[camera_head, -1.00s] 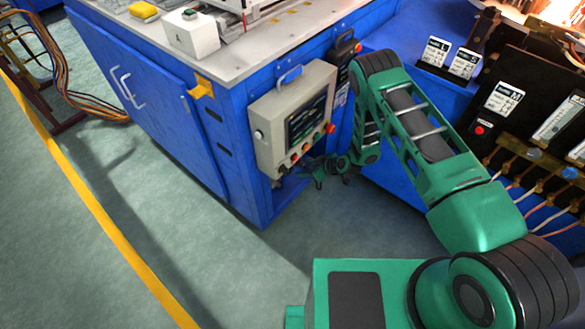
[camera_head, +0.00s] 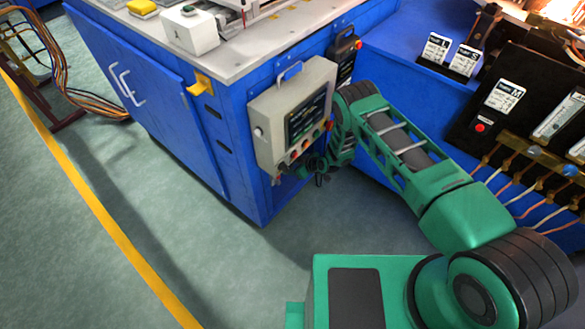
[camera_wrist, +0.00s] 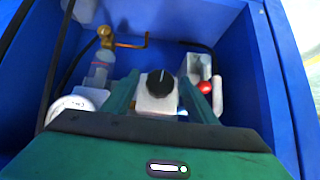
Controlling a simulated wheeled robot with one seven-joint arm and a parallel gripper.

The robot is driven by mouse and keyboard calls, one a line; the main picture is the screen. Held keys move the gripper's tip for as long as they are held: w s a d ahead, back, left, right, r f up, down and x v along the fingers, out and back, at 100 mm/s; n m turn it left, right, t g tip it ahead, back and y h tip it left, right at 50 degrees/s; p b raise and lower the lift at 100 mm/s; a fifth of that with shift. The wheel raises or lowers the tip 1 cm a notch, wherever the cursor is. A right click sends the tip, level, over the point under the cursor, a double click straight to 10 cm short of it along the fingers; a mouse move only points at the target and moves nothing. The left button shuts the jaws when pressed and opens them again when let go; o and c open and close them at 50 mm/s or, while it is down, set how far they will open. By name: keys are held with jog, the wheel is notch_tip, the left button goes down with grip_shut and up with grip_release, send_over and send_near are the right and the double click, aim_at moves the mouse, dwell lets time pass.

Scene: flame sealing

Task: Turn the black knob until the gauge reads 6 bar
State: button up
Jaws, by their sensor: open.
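In the wrist view, the black knob (camera_wrist: 160,81) with a light pointer line sits on a pale block inside a blue compartment. A round white gauge (camera_wrist: 78,103) is left of it, partly hidden by my gripper; its reading cannot be made out. My gripper (camera_wrist: 169,88) is open, its two green fingers reaching in on either side of the knob. I cannot tell whether they touch it. In the head view, my gripper (camera_head: 318,172) is small and dark below the grey control panel (camera_head: 292,118); knob and gauge are hidden there.
A brass fitting with a bent lever (camera_wrist: 120,42) stands at the back left of the compartment. A red ball-like part (camera_wrist: 205,87) is just right of the knob. The blue cabinet walls (camera_wrist: 268,80) are close on both sides.

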jog(key=c, duration=1)
jog(key=shift+c, duration=0.2)
jog(key=shift+s+a+n+t+h, duration=0.15)
jog(key=shift+n+t+h, duration=0.25)
jog(key=shift+t, duration=0.2)
jog(key=shift+n+t+h, duration=0.4)
jog(key=shift+t, duration=0.2)
jog(key=o, duration=1)
